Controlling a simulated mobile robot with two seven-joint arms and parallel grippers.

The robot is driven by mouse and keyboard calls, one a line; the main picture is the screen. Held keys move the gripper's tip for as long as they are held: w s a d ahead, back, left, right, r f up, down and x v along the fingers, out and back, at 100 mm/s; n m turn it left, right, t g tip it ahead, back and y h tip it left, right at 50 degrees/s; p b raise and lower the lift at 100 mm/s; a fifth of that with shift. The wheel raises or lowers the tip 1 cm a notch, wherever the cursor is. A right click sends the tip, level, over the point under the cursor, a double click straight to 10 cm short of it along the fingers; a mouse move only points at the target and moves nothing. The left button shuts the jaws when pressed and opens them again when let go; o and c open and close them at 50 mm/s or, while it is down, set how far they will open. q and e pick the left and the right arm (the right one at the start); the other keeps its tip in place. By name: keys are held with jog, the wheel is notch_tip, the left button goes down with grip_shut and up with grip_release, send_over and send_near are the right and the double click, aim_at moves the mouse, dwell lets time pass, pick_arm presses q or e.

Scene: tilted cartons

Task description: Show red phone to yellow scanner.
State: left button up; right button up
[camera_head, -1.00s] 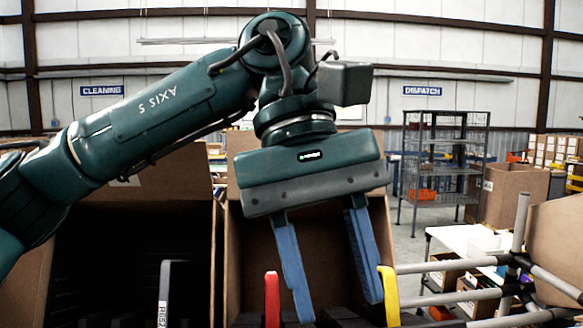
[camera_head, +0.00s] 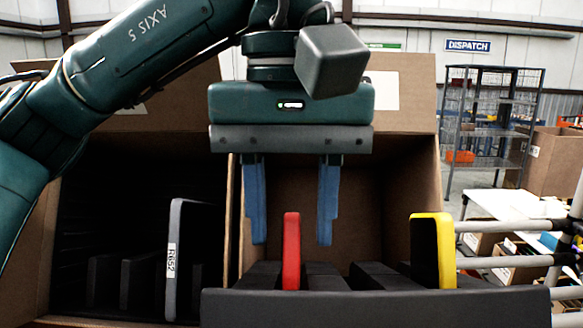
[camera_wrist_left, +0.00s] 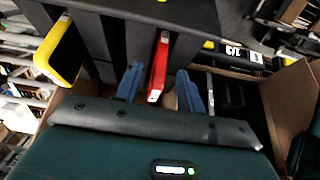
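The red phone (camera_head: 291,250) stands upright in a slot of a dark rack inside the right carton; it also shows in the left wrist view (camera_wrist_left: 159,66). The yellow scanner (camera_head: 446,252), yellow-edged with a black face, stands upright at the right end of the same rack; it also shows in the left wrist view (camera_wrist_left: 62,55). My left gripper (camera_head: 290,240) is open with blue fingers pointing down. In the left wrist view its fingertips (camera_wrist_left: 157,72) lie on either side of the red phone, with gaps showing. My right gripper is not in view.
A grey device labelled R652 (camera_head: 183,260) stands in the left carton. The carton's divider wall (camera_head: 233,225) lies just left of my gripper. Grey pipes (camera_head: 505,227) are at right.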

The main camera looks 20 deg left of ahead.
pick_arm(q)
jog(key=shift+f, duration=1.55)
grip_shut()
jog(key=c, duration=0.7)
grip_release()
grip_shut()
